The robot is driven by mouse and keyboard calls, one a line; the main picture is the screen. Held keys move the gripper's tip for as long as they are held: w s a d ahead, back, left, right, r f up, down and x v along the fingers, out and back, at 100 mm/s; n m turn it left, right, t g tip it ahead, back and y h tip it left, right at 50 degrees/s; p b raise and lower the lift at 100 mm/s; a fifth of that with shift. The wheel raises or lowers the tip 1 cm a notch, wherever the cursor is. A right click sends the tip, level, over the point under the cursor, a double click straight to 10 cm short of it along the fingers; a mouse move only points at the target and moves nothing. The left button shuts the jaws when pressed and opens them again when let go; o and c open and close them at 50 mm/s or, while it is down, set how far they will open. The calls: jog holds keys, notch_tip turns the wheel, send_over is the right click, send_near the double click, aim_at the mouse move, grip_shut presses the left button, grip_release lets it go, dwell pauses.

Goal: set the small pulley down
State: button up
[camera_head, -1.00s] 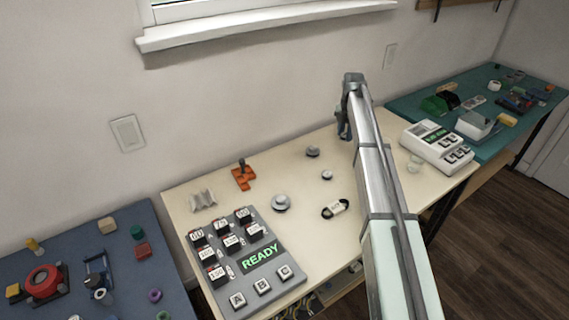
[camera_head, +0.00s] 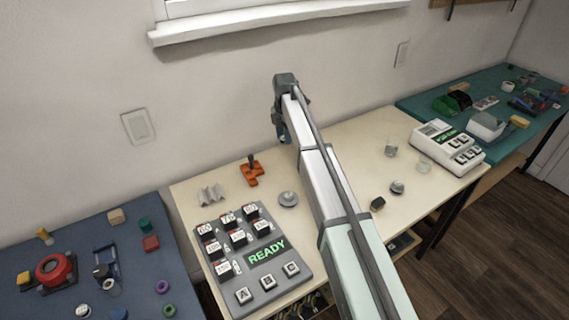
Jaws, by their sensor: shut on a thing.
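My gripper (camera_head: 284,133) hangs over the back of the cream table, near the wall and right of the orange stand. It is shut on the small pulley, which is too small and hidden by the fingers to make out. A grey pulley-like disc (camera_head: 288,199) lies on the table below and in front of my gripper, clear of it. My arm covers the middle of the table, where other round parts and a belt showed earlier.
The orange stand (camera_head: 252,174) and a grey READY keypad panel (camera_head: 262,285) are at the left. A dark block (camera_head: 377,203), a metallic round part (camera_head: 397,187), clear cups (camera_head: 391,147) and a white device (camera_head: 447,145) are at the right.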

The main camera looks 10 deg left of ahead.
aim_at(284, 163)
jog(key=shift+m, duration=0.8)
jog(key=shift+f, duration=0.15)
notch_tip(284, 163, down, 10)
jog(key=shift+r, duration=0.15)
jog(key=o, duration=1)
notch_tip(284, 163, up, 12)
jog(key=shift+r, duration=0.1)
